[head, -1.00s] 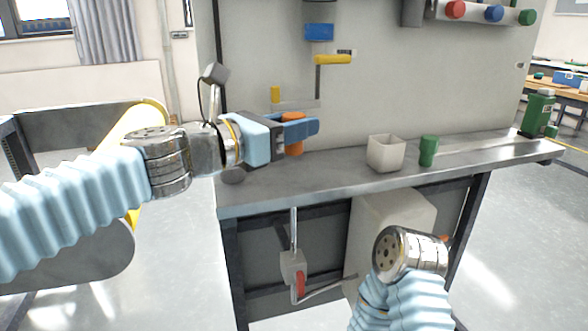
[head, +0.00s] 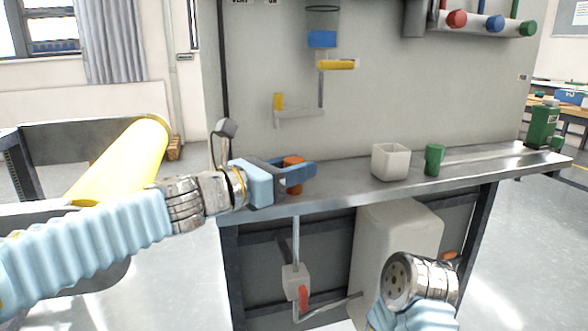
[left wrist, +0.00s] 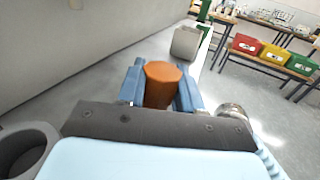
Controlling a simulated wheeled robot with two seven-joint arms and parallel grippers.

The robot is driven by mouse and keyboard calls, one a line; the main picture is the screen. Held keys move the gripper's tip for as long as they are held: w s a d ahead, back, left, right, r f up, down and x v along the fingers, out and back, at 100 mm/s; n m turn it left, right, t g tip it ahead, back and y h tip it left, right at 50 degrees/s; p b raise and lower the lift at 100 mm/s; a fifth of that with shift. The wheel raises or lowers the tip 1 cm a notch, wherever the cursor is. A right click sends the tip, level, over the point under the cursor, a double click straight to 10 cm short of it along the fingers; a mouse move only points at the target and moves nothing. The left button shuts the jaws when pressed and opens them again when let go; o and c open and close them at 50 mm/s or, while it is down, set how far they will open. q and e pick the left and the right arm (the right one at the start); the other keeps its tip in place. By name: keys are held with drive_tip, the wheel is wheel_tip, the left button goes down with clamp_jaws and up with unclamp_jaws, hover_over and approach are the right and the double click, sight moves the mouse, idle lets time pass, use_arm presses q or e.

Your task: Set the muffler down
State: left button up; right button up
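The muffler seems to be the orange cylinder (head: 293,175). It also shows in the left wrist view (left wrist: 163,84), upright between blue fingers that touch it on both sides. My left gripper (head: 296,170) is shut on it, over the left part of the grey workbench (head: 350,184) near the front edge. The fingers hide part of the cylinder, and I cannot tell whether its base touches the bench top. My right arm ends in a round metal flange at the lower right of the head view; no right gripper fingers show.
A white square cup (head: 390,162) and a green cup (head: 434,160) stand on the bench to the right. A green canister (head: 543,125) is at its far right end. A grey stand (head: 225,128) is behind my left gripper. A yellow roll (head: 125,160) is at left.

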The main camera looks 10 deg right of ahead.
use_arm(q)
drive_tip(key=o, duration=0.4)
drive_tip(key=shift+o, duration=0.2)
drive_tip(key=shift+r+p, duration=0.25)
drive_tip(key=shift+p, duration=0.05)
drive_tip(key=b+v, duration=0.1)
drive_tip(key=v, duration=1.1)
drive_tip(key=shift+f, duration=0.1)
